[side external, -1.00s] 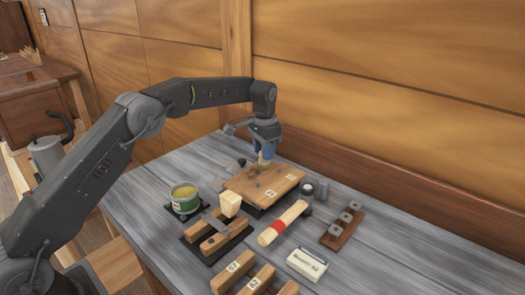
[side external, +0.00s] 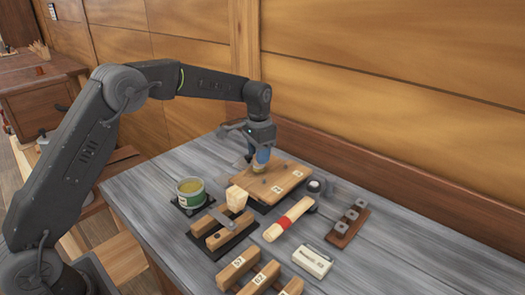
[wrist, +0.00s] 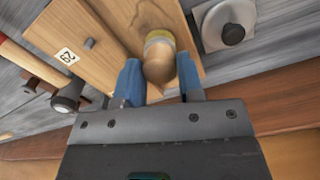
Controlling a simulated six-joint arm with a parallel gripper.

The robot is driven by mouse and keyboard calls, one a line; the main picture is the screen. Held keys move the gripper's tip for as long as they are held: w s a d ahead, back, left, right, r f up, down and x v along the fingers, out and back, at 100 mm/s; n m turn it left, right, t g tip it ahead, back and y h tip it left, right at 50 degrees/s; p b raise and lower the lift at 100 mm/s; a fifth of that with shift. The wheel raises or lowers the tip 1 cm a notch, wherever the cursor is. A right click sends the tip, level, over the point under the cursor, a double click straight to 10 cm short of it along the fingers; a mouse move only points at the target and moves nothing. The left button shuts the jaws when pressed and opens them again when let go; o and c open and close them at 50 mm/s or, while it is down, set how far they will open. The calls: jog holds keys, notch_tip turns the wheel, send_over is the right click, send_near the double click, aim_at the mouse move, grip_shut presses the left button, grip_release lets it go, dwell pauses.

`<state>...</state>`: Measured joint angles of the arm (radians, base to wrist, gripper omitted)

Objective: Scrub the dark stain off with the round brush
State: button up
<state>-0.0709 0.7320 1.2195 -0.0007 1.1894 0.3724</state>
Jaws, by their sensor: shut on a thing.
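My gripper (side external: 262,155) is over the left part of a wooden plank (side external: 287,172). Its blue fingers (wrist: 158,82) are shut on the round brush (wrist: 159,62), which shows a rounded wooden handle and a pale yellow band in the wrist view. The brush (side external: 259,168) is low at the plank in the side view; I cannot tell whether its bristles touch the wood. I see no dark stain clearly now; the brush and fingers cover part of the surface.
A green tin (side external: 190,192) stands left of the plank. A pale wedge-shaped block (side external: 237,198) and wooden bars (side external: 228,234) lie in front. A red-banded wooden handle (side external: 287,220), a white box (side external: 312,261) and a rack of grey pieces (side external: 346,224) are to the right. Bare table lies behind left.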

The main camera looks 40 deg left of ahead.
jog(key=shift+s+f, duration=0.1)
jog(key=shift+s, duration=2.55)
jog(key=shift+w, duration=5.35)
notch_tip(320, 180, up, 8)
jog(key=shift+r, duration=0.2)
